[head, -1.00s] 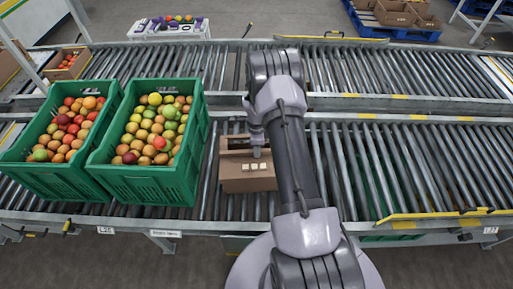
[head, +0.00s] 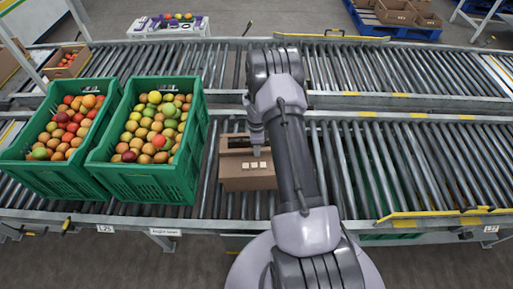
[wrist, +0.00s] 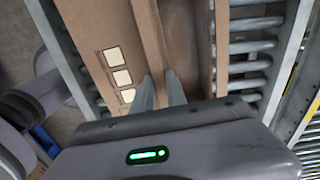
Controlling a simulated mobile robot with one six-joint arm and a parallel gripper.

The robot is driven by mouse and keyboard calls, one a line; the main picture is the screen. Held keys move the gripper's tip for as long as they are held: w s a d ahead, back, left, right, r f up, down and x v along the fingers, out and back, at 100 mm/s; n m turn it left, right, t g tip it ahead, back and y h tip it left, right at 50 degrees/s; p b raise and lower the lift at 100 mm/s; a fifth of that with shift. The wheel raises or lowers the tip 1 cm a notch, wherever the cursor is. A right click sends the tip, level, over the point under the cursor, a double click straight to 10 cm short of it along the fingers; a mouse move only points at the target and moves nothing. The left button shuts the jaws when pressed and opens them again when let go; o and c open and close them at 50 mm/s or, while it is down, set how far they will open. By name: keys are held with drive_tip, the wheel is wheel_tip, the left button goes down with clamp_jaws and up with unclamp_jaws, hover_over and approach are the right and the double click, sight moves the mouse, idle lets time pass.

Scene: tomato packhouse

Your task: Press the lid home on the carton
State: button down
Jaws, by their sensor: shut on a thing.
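The brown cardboard carton (head: 240,183) sits on the near roller conveyor, right of the green crates. Pale square labels show on its near face, and on the carton in the wrist view (wrist: 85,35). A dark opening shows along its far side. My gripper (wrist: 160,80) is down at the carton, its two grey fingers close together over a cardboard edge. I take this edge to be the lid (wrist: 150,40); whether it is lid or wall is hard to tell. In the head view my arm hides the carton's right side and part of the gripper.
Two green crates (head: 140,185) of mixed tomatoes stand close on the left. The near conveyor's rollers (head: 400,165) are clear to the right, with a yellow rail (head: 435,213) along the front edge. A second conveyor (head: 400,75) runs behind.

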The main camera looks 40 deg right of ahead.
drive_tip(key=shift+f+b, duration=1.8)
drive_tip(key=shift+f, duration=0.15)
idle(0.6)
drive_tip(key=c, duration=1.3)
unclamp_jaws()
drive_tip(key=shift+c, duration=1.4)
drive_tip(key=shift+r, duration=0.15)
drive_tip(key=shift+r+p, duration=2.2)
drive_tip(key=shift+r, duration=1.7)
